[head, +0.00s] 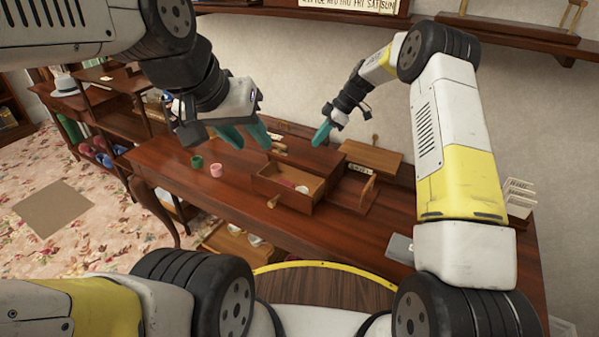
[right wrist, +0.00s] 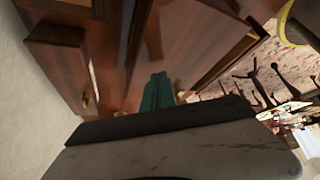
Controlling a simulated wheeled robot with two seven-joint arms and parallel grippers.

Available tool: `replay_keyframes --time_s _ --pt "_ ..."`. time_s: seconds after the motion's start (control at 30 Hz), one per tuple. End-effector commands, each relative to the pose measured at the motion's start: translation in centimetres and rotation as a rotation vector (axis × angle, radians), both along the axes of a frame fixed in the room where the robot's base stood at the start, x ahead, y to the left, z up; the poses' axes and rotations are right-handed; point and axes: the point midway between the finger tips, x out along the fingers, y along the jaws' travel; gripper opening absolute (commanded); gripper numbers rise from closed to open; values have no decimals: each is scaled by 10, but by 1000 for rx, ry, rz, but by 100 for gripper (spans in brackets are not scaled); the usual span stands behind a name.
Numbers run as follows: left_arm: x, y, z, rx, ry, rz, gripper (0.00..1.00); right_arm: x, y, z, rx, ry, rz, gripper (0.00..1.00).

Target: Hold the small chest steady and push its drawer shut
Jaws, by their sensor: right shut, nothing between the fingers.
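The small wooden chest (head: 308,153) stands on the brown table. Its drawer (head: 283,196) is pulled out toward me, with a round knob on its front and small pale and pink items inside. My left gripper (head: 246,137) is to the left of the chest, above the table, with its teal fingers apart and nothing between them. My right gripper (head: 321,134) is shut and empty, above the back of the chest; I cannot tell if it touches. In the right wrist view its teal fingertips (right wrist: 157,92) show together over dark wood.
A green spool (head: 197,161) and a pink spool (head: 216,170) stand on the table (head: 330,232) left of the chest. A small open door (head: 367,193) stands right of the drawer. A grey flat item (head: 400,248) lies near the front edge. A wall is behind.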

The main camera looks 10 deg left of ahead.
Motion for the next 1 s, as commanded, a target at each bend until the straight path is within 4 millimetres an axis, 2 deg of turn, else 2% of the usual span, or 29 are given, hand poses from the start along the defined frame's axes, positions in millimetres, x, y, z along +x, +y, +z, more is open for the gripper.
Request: replay_keyframes --time_s 1.0 --pt "0 0 0 0 0 0 36 -1 0 -16 -1 2 0 0"
